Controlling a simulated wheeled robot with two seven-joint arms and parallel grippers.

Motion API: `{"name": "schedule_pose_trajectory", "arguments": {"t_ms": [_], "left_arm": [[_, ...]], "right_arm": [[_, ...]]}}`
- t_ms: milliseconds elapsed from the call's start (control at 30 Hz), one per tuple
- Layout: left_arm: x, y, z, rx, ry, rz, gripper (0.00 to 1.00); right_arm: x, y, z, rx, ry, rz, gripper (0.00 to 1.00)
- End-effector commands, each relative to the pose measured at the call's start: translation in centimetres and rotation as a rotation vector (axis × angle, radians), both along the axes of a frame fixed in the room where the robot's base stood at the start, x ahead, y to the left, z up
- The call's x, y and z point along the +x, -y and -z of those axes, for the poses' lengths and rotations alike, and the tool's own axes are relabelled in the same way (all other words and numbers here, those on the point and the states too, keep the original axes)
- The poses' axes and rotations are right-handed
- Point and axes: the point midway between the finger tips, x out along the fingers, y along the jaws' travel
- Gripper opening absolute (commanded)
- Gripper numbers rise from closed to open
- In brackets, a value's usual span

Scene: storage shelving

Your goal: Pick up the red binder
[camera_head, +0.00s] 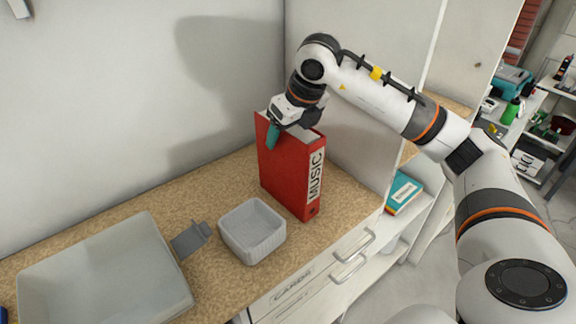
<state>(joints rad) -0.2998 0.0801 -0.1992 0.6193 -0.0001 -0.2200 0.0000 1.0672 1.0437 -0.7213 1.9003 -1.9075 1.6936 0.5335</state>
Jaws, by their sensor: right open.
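The red binder (284,172) stands upright on the speckled brown counter, close to the wall panel on its right. Its spine faces front and reads "MUSIC". My right gripper (272,138) is at the binder's top edge, pointing down. One greenish fingertip shows in front of the binder's left upper side; the other finger is hidden. The gripper is open, and I cannot tell whether it touches the binder. My left gripper is not in view.
A light grey square basket (252,232) stands just left of the binder. A large grey tray (104,276) and a small dark grey piece (191,240) lie further left. A teal book (402,193) lies on a lower shelf at right. The counter (215,196) behind the basket is clear.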

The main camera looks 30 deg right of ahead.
Motion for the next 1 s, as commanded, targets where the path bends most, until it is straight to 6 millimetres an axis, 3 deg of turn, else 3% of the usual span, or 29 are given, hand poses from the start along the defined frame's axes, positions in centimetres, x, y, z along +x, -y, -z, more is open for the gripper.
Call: {"name": "schedule_pose_trajectory", "arguments": {"t_ms": [167, 600, 1000], "left_arm": [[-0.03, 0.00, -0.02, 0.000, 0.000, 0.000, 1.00], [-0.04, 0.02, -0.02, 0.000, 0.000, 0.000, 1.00], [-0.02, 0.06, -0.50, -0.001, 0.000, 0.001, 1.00]], "right_arm": [[0.01, -0.01, -0.04, 0.000, 0.000, 0.000, 0.71], [0.00, 0.00, -0.02, 0.000, 0.000, 0.000, 0.01], [0.03, 0.02, -0.55, 0.000, 0.003, 0.000, 0.00]]}}
